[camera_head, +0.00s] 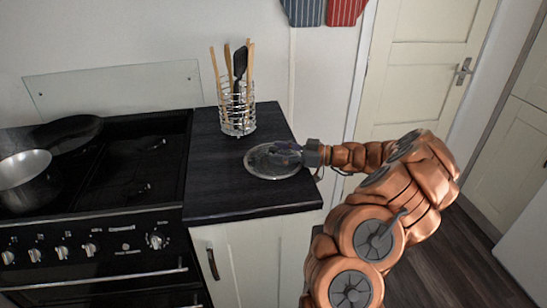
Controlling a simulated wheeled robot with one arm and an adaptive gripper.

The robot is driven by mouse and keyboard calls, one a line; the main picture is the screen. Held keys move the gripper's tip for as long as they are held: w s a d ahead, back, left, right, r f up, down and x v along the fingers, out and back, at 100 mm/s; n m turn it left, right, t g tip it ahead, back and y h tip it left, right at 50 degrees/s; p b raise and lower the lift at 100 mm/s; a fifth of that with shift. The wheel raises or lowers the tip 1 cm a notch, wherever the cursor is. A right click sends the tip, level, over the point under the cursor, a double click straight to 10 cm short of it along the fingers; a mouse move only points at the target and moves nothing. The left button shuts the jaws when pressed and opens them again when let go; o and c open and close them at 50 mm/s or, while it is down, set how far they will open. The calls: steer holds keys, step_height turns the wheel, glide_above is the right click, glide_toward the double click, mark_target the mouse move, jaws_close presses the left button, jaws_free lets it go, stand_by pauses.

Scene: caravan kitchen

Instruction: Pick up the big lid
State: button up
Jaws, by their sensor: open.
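The big lid (262,166) is a round, clear glass lid with a pale rim. It lies on the dark countertop (225,195) to the right of the stove. My gripper (285,150) is at the lid's right side, with its dark fingers over the glass near the middle. The gripper is open. The fingers are small and dark here, so I cannot tell whether they touch the lid, and the lid's knob is hard to make out.
A wire utensil holder (237,110) with wooden and black tools stands behind the lid. A black stove (120,180) with a steel pan (25,178) and a dark pan (68,133) is at left. The counter's front is clear.

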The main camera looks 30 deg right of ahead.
jaws_close()
stand_by(0.5)
